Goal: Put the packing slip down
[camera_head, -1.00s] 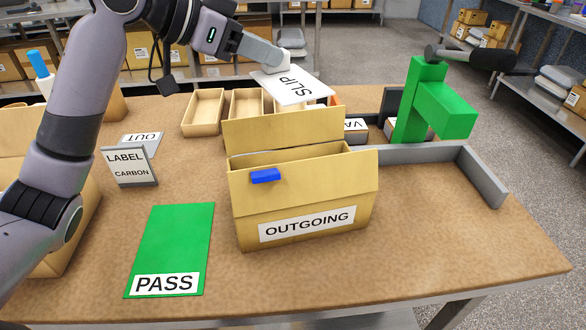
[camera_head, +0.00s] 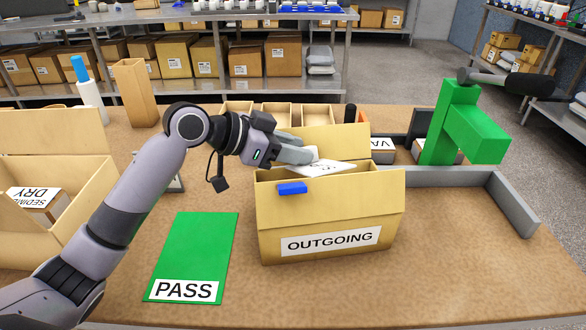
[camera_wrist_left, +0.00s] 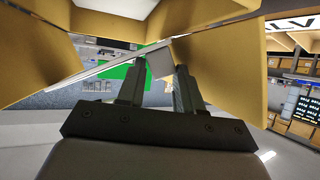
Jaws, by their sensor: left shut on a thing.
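The white packing slip (camera_head: 334,168) is tilted at the open mouth of the cardboard OUTGOING box (camera_head: 300,216). Its lettering is hard to read at this angle. My left gripper (camera_head: 308,156) is shut on the slip's pale block-like grip, above the left part of the box mouth. In the left wrist view, the slip (camera_wrist_left: 105,66) shows nearly edge-on beside the fingers (camera_wrist_left: 158,75), with cardboard walls around it. The box's inside is mostly hidden in the head view, so I cannot tell whether the slip touches it. My right gripper is not in view.
A blue piece (camera_head: 292,188) sits on the box's front flap. A green PASS mat (camera_head: 195,250) lies to its left. An open carton (camera_head: 75,140) stands at the far left. A green stand (camera_head: 465,125) and grey rail (camera_head: 515,205) are at the right. The front right table is clear.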

